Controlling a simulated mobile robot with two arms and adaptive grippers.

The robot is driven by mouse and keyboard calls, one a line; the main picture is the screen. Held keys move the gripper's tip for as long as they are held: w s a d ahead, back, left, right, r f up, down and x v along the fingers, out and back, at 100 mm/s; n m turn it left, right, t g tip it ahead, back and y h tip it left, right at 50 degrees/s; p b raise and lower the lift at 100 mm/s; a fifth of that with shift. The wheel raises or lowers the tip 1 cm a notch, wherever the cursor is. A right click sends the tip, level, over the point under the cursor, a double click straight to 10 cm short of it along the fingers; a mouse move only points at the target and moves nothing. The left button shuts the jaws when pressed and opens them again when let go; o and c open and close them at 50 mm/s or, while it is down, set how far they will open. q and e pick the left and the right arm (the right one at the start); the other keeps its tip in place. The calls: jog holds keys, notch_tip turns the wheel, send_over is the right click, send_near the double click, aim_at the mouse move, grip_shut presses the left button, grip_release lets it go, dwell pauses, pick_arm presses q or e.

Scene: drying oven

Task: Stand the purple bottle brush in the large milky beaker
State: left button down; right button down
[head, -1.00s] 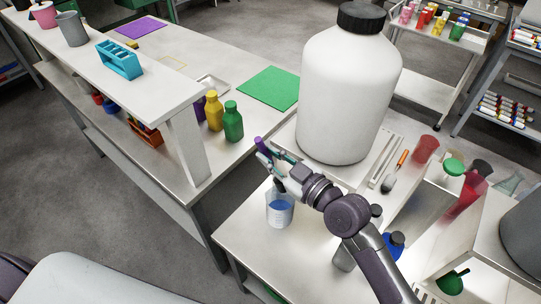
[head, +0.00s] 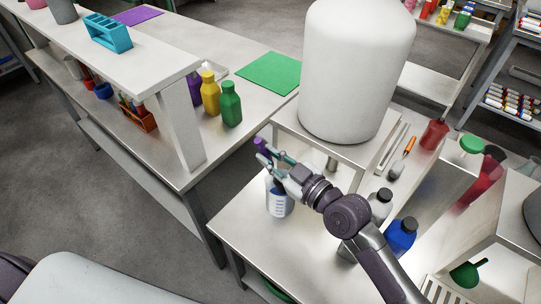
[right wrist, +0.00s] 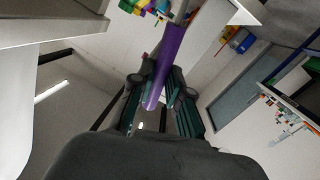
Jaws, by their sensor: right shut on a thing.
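My right gripper (head: 270,160) is shut on the purple bottle brush (head: 261,144), whose handle sticks up past the fingers. The right wrist view shows the purple handle (right wrist: 174,52) between the fingers (right wrist: 160,88). The large milky beaker (head: 282,204), with pale marks and blue showing through its wall, stands on the steel table just below the gripper. The brush's lower part points down at the beaker's mouth. The fingers and rim hide its end, so I cannot tell how far inside it is. My left gripper is out of view.
A big white jar (head: 357,75) stands on a raised stand behind the gripper. A blue bottle (head: 400,236) and a grey bottle (head: 380,204) stand to the right. Green (head: 231,104) and yellow (head: 210,94) bottles are on the left bench. The table left of the beaker is clear.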

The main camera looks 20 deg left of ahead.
jog(key=shift+f+b, duration=2.25)
jog(key=shift+f, duration=0.45)
jog(key=c, duration=1)
grip_release()
jog(key=shift+c, duration=0.2)
jog(key=v, duration=1.2)
